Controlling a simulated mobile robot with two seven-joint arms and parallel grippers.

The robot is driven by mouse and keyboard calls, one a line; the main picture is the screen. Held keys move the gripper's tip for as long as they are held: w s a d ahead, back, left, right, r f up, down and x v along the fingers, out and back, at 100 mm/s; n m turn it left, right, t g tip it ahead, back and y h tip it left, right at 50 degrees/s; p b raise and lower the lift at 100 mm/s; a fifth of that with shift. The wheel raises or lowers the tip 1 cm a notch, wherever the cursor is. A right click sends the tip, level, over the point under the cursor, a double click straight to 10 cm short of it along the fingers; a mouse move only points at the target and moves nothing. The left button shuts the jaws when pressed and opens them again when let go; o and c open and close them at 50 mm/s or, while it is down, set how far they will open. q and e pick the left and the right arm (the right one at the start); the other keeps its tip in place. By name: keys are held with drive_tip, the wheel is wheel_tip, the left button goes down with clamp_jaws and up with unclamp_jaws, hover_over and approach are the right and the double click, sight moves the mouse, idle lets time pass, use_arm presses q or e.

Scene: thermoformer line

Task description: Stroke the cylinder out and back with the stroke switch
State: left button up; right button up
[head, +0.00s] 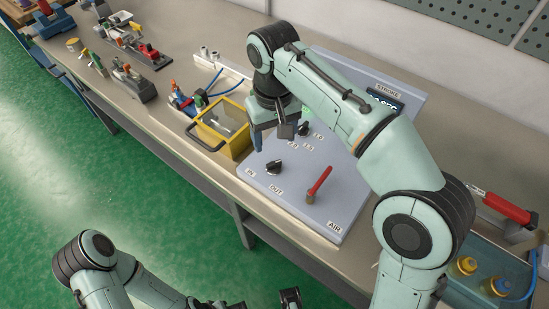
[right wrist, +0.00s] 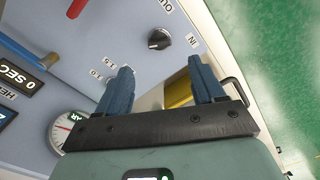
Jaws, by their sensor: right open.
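The stroke switch (head: 274,168) is a black knob on the grey sloping panel, between the labels IN and OUT. It also shows in the right wrist view (right wrist: 159,39), uncovered; I cannot tell for sure which label it points to. My right gripper (head: 273,136) is open and empty above the panel, behind the switch and apart from it. In the right wrist view its blue fingers (right wrist: 161,70) stand wide apart below the knob. My left gripper (head: 265,303) is partly cut off at the bottom edge of the head view. I cannot make out the cylinder.
A red lever (head: 319,184) marked AIR stands right of the switch. A second black knob (head: 304,129) with number labels is behind it, near my right gripper. A yellow box (head: 208,138) stands left of the panel. A gauge (right wrist: 62,131) shows in the wrist view.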

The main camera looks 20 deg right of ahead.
sight(274, 163)
wheel_tip(274, 163, down, 8)
drive_tip(key=shift+f+b, duration=0.15)
drive_tip(key=shift+b, duration=0.9)
drive_tip(key=shift+w+f, duration=0.1)
drive_tip(key=shift+f, duration=0.55)
drive_tip(key=c, duration=1.1)
